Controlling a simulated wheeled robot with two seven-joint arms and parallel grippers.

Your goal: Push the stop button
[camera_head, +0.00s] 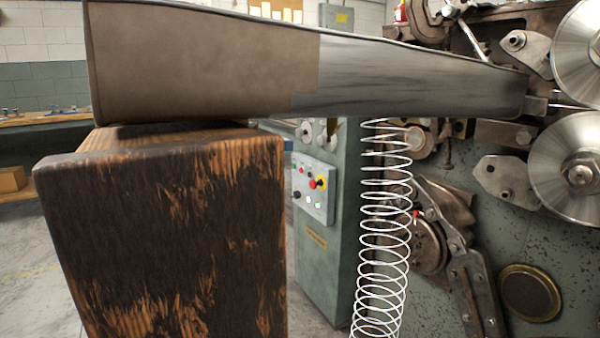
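A control panel (318,206) on the green machine cabinet shows near the middle of the view. A red button (313,184) with yellow beside it stands out on this panel and looks like the stop button. Its lettering is too small to read. Several smaller knobs and buttons sit around it, some of them dark, white or red. Neither of my grippers is in view.
A large charred wooden block (170,240) fills the left foreground, with a long tapered beam (200,62) across its top. A white wire coil (384,230) hangs right of the panel. Machine rollers (570,165) and levers stand at right.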

